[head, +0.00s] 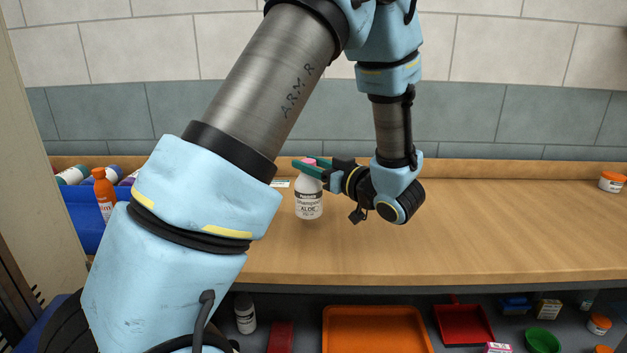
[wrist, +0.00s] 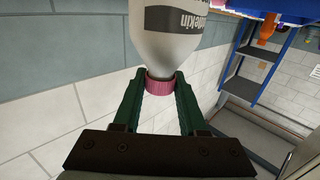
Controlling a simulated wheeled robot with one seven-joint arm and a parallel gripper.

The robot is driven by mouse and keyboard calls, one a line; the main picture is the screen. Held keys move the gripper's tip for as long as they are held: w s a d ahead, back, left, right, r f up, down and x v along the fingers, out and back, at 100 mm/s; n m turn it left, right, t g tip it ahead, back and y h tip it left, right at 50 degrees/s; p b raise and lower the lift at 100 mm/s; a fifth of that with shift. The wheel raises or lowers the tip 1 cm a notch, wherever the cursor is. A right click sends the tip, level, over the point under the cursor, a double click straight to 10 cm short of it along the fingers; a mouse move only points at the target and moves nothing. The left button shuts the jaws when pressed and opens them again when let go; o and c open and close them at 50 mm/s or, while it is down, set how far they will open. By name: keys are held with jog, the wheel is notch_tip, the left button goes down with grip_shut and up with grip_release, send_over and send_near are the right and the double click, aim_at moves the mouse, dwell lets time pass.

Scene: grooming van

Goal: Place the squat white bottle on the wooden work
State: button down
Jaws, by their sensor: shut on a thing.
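In the wrist view the pink cap (wrist: 159,88) sits between both fingers, and the bottle body (wrist: 170,35) runs out of the top of the picture.
A blue bin (head: 85,215) with several bottles stands at the left, beside an orange bottle (head: 105,195). A white jar with an orange lid (head: 612,182) stands at the far right. The wood between is mostly clear. Below, a shelf holds an orange tray (head: 376,312) and a green bowl (head: 542,341).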

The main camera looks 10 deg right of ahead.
aim_at(317, 184)
jog(key=shift+f+p, duration=0.3)
jog(key=shift+f, duration=1.75)
jog(key=shift+c, duration=2.3)
grip_release()
jog(key=shift+f, duration=0.1)
jog(key=shift+s+d, duration=0.2)
jog(key=shift+s, duration=0.1)
jog(key=b+v, duration=0.3)
jog(key=v, duration=0.8)
jog(key=shift+b, duration=0.3)
jog(key=shift+s+d, duration=0.1)
jog(key=shift+d, duration=0.05)
